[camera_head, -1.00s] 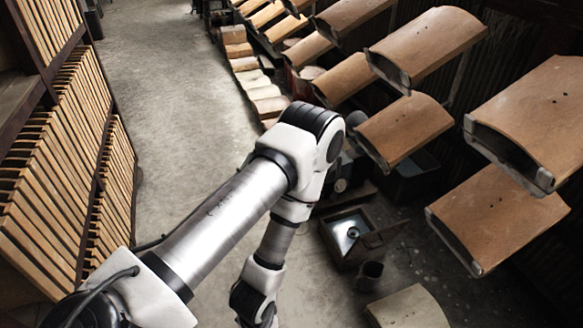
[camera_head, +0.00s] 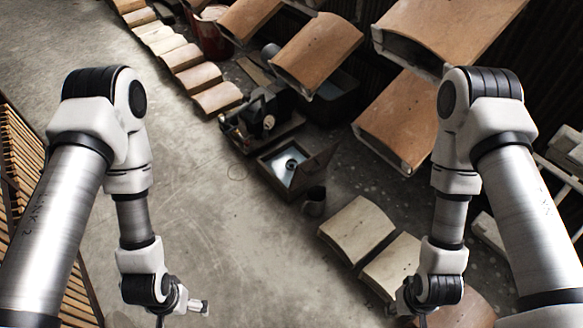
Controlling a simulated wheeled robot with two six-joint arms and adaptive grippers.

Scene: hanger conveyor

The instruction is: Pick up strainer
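I cannot make out a strainer for certain in the head view. A dark open box (camera_head: 275,180) stands on the floor near the middle, with its lid up and a small round dark thing on its pale inside. A dark cup (camera_head: 314,203) stands just right of the box. My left arm comes down on the left to its wrist (camera_head: 150,289), and my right arm comes down on the right to its wrist (camera_head: 440,290). Both wrists are near the bottom edge, apart from the box and cup. The fingers of both grippers lie below the picture.
Two pale curved tiles (camera_head: 357,229) lie on the floor right of centre. Brown curved pieces (camera_head: 318,50) hang at the upper right. Dark machinery (camera_head: 262,113) stands behind the box. A slatted rack (camera_head: 20,160) is at the left edge. The concrete floor left of centre is clear.

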